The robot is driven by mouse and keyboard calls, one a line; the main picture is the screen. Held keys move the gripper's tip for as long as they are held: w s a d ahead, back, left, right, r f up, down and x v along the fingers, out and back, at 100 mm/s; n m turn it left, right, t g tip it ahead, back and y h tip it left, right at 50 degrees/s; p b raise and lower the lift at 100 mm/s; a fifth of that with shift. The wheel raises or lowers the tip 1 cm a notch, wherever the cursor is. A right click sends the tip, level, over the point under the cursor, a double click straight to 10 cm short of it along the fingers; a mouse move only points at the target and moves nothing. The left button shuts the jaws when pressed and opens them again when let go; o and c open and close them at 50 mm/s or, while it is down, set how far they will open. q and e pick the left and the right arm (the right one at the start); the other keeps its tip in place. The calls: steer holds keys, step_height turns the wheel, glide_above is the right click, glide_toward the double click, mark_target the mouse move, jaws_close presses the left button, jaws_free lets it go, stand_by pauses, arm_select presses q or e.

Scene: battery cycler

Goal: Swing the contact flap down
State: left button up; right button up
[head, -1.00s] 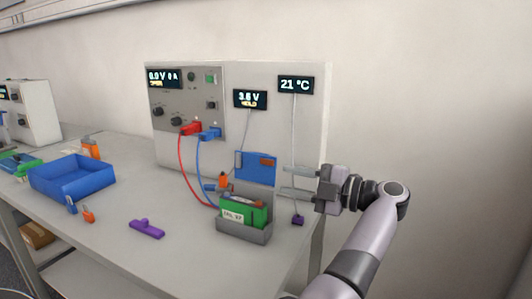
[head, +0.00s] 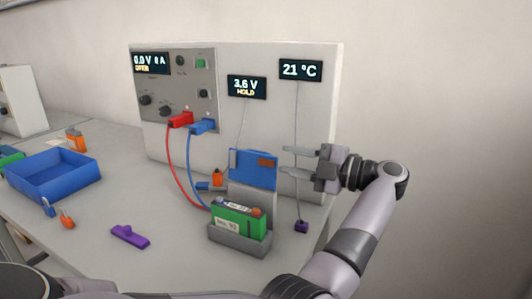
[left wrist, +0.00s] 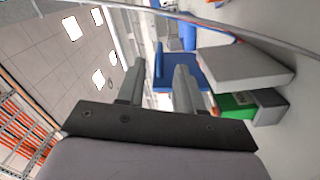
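The contact flap (head: 246,168) is a blue plate with an orange patch. It stands raised behind the green cell (head: 232,220), which sits in a grey holder (head: 240,243). My left gripper (head: 284,160) is just right of the flap near its upper part, with its two fingers apart and pointing left. I see no contact with the flap. In the left wrist view the flap (left wrist: 196,70) shows beyond the open fingers, and the green cell (left wrist: 238,102) is to the right. My right gripper is not in view.
A cycler panel (head: 320,100) with displays stands behind. Red (head: 169,160) and blue (head: 190,160) cables run down from it. A blue bin (head: 55,185) and a purple piece (head: 130,236) lie left. A thin cable with a purple end (head: 301,226) hangs near the gripper.

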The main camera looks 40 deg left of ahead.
mark_target(254, 168)
arm_select(q)
steer(key=p+x, duration=0.1)
steer(key=x, duration=0.5)
steer(key=shift+s+a, duration=0.15)
steer(key=shift+a, duration=0.25)
jaws_close()
